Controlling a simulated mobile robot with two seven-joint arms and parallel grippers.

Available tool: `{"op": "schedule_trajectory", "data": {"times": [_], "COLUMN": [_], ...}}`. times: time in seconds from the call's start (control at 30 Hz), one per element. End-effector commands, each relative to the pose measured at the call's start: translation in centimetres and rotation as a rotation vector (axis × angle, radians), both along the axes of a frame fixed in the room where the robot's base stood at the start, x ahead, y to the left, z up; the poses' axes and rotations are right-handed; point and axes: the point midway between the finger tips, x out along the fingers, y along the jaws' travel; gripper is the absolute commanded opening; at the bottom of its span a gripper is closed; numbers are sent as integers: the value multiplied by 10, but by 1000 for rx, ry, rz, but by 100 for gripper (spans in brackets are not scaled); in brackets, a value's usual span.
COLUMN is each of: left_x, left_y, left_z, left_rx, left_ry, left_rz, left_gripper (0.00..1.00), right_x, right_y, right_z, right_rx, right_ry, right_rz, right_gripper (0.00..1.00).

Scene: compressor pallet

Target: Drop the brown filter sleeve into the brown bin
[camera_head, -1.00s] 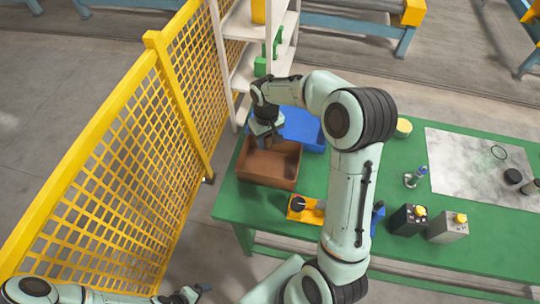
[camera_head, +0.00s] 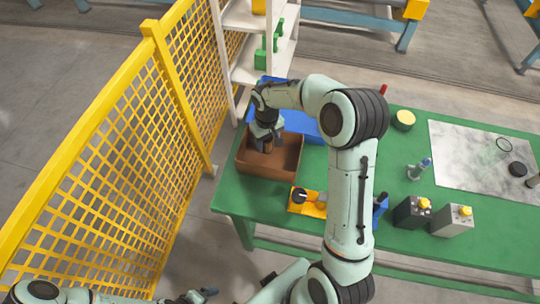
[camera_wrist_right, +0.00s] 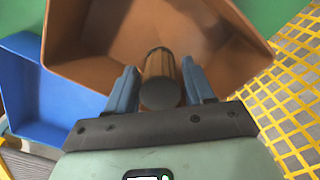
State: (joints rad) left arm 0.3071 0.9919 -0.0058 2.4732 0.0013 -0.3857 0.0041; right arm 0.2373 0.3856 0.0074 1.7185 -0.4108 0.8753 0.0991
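The brown filter sleeve (camera_wrist_right: 159,68) is a short brown cylinder with a dark near end, between the two fingers of my right gripper (camera_wrist_right: 160,76) in the right wrist view. The fingers lie close along its sides and look shut on it. In the head view my right gripper (camera_head: 267,144) points down within the opening of the brown bin (camera_head: 265,168), which stands on the green table. The bin's inner walls (camera_wrist_right: 82,50) surround the sleeve in the wrist view. My left gripper (camera_head: 200,295) is at the bottom edge, its fingers unclear.
A blue bin (camera_head: 300,123) stands behind the brown one. A yellow mesh fence (camera_head: 130,150) runs along the left, with a white shelf (camera_head: 262,70) behind.

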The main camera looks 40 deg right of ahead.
Motion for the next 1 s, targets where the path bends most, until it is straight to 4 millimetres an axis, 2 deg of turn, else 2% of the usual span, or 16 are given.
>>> {"op": "schedule_trajectory", "data": {"times": [0.33,0.47,0.57,0.8,1.0], "left_x": [0,1,2,6,10], "left_y": [0,0,0,0,0], "left_z": [0,1,2,7,11], "left_rx": [0,0,0,0,-1], "left_ry": [0,-1,-2,-7,-11], "left_rz": [0,0,0,0,0], "left_gripper": [89,89,89,89,89], "right_x": [0,0,1,1,1], "right_y": [0,0,0,0,0], "right_z": [1,12,30,86,120], "right_rx": [0,-1,-1,-1,-1], "right_ry": [0,-2,-5,-6,-5], "right_rz": [0,0,0,0,0], "right_gripper": [68,68,68,68,68]}}
